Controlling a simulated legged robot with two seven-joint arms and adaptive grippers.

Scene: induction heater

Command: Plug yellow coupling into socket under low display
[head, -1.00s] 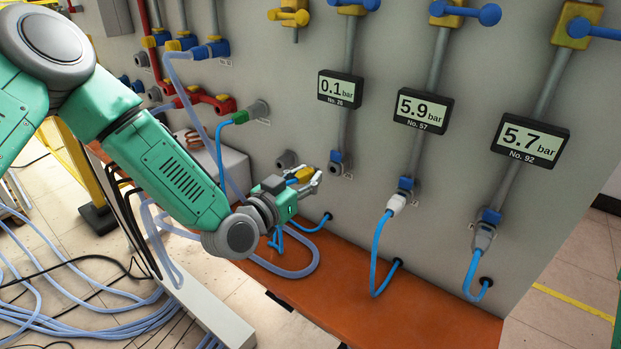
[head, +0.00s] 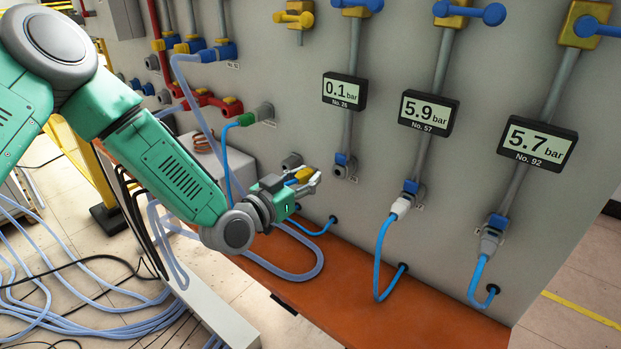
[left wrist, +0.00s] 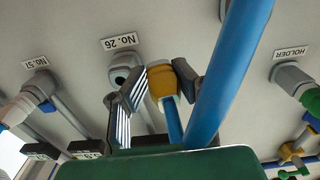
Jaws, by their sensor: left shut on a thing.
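The low display (head: 344,92) reads 0.1 bar, No. 26. Its grey socket (head: 340,170) sits below it at the end of a pipe, and looks empty. The socket also shows beside the No. 26 label in the left wrist view (left wrist: 122,75). My left gripper (head: 308,180) is shut on the yellow coupling (head: 302,174), just left of and slightly below that socket. In the left wrist view the yellow coupling (left wrist: 161,82) is between the fingers, with a blue hose (left wrist: 173,122) behind it. The coupling and socket appear apart. My right gripper is not in view.
Displays of 5.9 bar (head: 429,113) and 5.7 bar (head: 537,143) have hoses plugged in below. A green coupling (head: 246,119) is in another holder. An orange ledge (head: 380,318) runs below.

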